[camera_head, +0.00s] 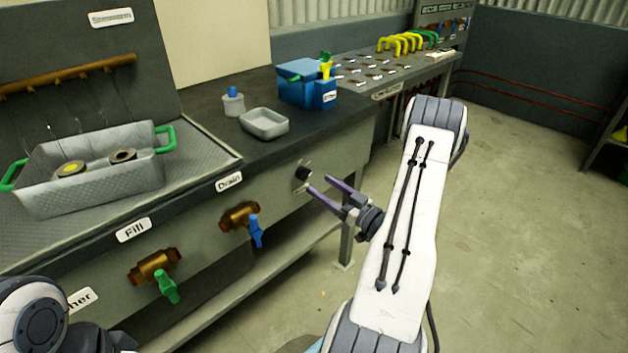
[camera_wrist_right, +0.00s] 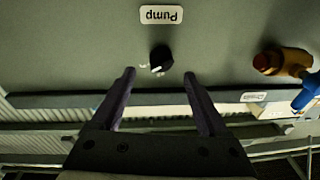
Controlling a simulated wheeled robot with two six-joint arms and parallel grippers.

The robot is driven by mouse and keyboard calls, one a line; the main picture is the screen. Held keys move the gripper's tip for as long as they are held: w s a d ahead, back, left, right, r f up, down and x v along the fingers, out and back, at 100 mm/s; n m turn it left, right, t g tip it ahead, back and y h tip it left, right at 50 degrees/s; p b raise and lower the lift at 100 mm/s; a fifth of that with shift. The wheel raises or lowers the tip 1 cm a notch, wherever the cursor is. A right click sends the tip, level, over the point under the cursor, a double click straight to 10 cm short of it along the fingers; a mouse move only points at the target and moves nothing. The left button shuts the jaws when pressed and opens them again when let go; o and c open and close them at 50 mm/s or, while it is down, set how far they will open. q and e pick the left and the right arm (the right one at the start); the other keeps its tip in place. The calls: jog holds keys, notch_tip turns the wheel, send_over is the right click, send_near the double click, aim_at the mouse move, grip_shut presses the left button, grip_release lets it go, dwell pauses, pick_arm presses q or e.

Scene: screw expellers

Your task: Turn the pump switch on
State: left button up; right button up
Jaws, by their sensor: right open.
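The pump switch (camera_head: 303,173) is a black round knob on the front panel of the bench, right of the drain valve. In the right wrist view the knob (camera_wrist_right: 161,57) sits by a label reading "Pump" (camera_wrist_right: 161,15), which appears upside down, with small white marks beside the knob. My right gripper (camera_head: 322,189) is open, its two purple fingers pointing at the panel by the knob. In the wrist view the right gripper (camera_wrist_right: 158,82) has the knob between the lines of its fingers, just beyond the tips; contact is not visible. My left arm shows at the lower left; its gripper is out of frame.
A drain valve with a blue handle (camera_head: 256,231) and a fill valve with a green handle (camera_head: 167,286) stick out from the panel. A metal basket (camera_head: 95,190), a small tray (camera_head: 264,124) and a blue box (camera_head: 306,93) stand on top. The floor at right is clear.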

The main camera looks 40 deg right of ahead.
jog(key=s, duration=0.5)
jog(key=shift+s+d+f, duration=0.2)
jog(key=shift+d+f, duration=0.15)
